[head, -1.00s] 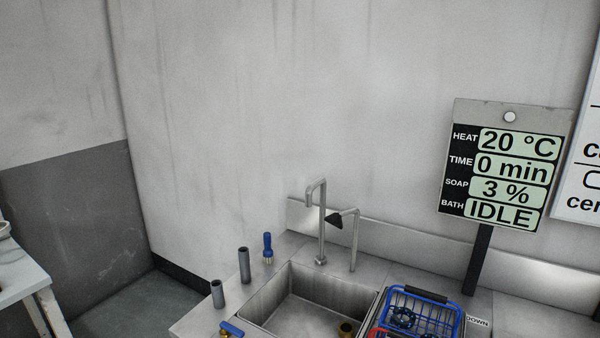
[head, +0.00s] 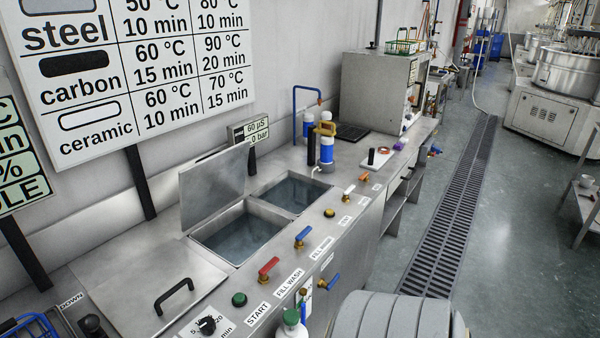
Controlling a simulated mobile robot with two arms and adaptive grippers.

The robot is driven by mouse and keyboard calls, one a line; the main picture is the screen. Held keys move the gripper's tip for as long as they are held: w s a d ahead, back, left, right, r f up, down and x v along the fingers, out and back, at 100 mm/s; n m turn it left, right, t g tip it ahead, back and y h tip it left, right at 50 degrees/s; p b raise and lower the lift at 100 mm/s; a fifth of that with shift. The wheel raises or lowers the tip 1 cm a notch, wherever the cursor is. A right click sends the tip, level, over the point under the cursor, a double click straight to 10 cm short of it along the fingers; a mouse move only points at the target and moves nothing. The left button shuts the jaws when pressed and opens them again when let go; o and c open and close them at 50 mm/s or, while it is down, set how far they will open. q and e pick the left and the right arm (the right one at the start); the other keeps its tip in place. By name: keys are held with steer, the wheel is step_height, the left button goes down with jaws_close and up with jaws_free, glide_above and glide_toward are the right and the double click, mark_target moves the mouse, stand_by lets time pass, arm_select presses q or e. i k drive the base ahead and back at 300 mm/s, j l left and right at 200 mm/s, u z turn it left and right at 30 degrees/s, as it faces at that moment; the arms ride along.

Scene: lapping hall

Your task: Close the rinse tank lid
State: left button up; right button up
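A flat metal lid (head: 213,188) stands raised, tilted back toward the wall, at the left rear edge of an open square tank (head: 203,250) in the steel bench. Clear liquid shows in this tank. A second open basin (head: 262,190) with liquid lies just beyond it, with no lid seen on it. No label on the raised lid can be read. Neither of my grippers is in view.
A shut metal cover (head: 115,275) with a black handle (head: 174,296) lies at the near left. Red (head: 268,267) and blue (head: 302,236) valve levers line the front edge. Blue-white filter housings (head: 326,152) stand beyond the basins. The grated floor aisle (head: 445,230) at right looks clear.

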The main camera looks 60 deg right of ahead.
mark_target(216, 179)
steer(key=z, duration=1.65)
steer(key=i+l+z, duration=0.15)
steer(key=z, duration=0.25)
steer(key=i+l+z, duration=0.1)
steer(key=z, duration=0.25)
steer(key=i+z, duration=0.25)
steer(key=z, duration=0.15)
